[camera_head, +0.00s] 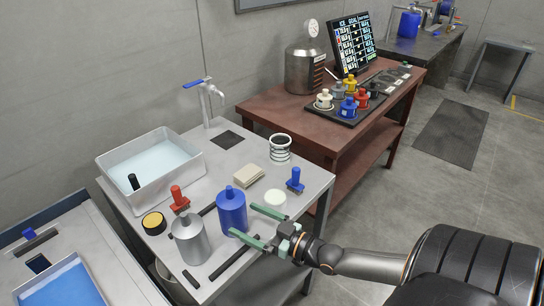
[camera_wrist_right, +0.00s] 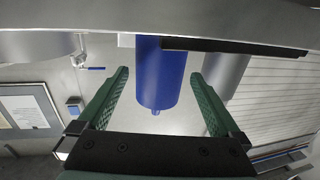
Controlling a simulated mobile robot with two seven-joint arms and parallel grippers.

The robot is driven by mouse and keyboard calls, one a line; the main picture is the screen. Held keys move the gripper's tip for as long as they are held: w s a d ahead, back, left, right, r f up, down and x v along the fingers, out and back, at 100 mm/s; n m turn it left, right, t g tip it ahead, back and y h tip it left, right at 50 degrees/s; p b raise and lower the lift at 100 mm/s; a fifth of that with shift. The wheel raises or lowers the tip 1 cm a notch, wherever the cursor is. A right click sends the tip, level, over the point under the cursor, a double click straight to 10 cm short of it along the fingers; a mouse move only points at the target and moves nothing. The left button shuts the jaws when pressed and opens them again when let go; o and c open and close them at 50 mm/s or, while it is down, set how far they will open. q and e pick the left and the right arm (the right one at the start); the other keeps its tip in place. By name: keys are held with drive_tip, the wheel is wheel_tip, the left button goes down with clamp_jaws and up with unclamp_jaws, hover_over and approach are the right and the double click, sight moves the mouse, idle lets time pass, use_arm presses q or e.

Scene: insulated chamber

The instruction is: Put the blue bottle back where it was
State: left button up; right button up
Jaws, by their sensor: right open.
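The blue bottle (camera_head: 231,212) stands upright on the grey metal table, beside a silver bottle (camera_head: 190,240). My right gripper (camera_head: 244,221) is open at the bottle's right side, with its green fingers pointing toward it. In the right wrist view the blue bottle (camera_wrist_right: 162,72) appears upside down, in line with the gap between the open fingers (camera_wrist_right: 160,74). I cannot tell whether the fingers touch it. My left gripper is not in view.
A basin (camera_head: 190,158) stands behind. A red-brown table (camera_head: 340,125) holds a tray of small coloured bottles (camera_head: 348,106).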

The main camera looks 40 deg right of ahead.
drive_tip(key=v, duration=0.7)
drive_tip(key=shift+s+r, duration=0.1)
